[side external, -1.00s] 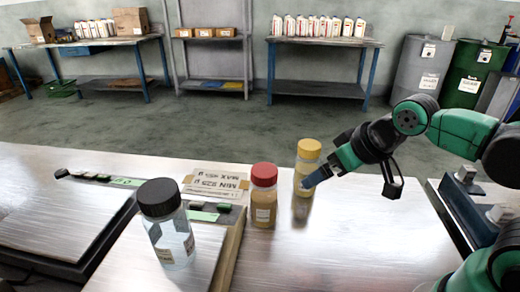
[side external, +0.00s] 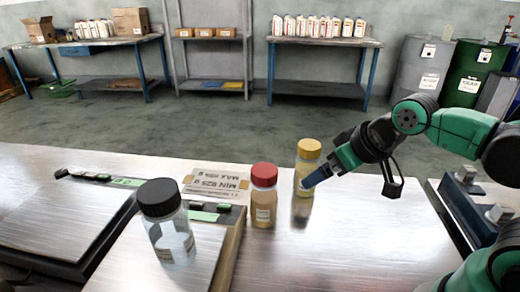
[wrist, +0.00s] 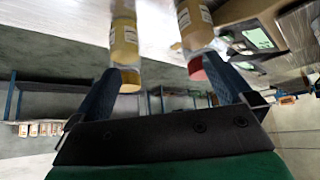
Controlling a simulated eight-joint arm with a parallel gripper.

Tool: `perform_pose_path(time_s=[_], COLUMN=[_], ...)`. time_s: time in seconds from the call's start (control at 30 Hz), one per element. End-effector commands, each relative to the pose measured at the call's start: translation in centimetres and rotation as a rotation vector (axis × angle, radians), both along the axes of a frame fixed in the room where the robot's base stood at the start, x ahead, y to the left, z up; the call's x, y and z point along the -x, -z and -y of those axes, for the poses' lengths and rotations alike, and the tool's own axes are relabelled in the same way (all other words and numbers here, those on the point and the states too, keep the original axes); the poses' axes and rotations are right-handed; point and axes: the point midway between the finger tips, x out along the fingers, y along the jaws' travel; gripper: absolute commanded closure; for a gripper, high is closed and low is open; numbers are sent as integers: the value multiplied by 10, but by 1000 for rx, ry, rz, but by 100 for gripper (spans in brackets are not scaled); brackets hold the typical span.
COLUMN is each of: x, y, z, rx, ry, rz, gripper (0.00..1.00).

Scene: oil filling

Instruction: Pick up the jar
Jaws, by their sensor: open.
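A jar with a yellow lid (side external: 308,150) stands upright on the metal table. A jar with a red lid (side external: 263,200) stands to its left. A clear jar with a black lid (side external: 168,225) stands further left, nearer the camera. My gripper (side external: 314,179) is open, low beside the yellow-lidded jar's right side; its finger overlaps that jar in the side view. In the wrist view, which looks inverted, my gripper's (wrist: 162,64) two fingers are apart. The yellow-lidded jar (wrist: 124,42) appears by the left fingertip and the red-lidded jar (wrist: 194,25) by the right one. Contact cannot be told.
A sign plate (side external: 215,183) lies behind the red-lidded jar, with a flat platform (side external: 60,215) at the left. The table's (side external: 340,245) front right is clear. Benches with bottles (side external: 318,48) and drums (side external: 422,68) stand far back.

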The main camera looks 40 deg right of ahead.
Motion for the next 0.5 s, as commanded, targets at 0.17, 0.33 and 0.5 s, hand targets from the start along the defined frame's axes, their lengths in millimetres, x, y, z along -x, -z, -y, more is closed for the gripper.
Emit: perform_pose_path(time_s=[0.17, 0.33, 0.5], x=[-1, 0, 0], y=[-15, -44, -73], z=[0, 0, 0], rx=[0, 0, 0], ry=[0, 0, 0], rz=[0, 0, 0], gripper=[0, 0, 0])
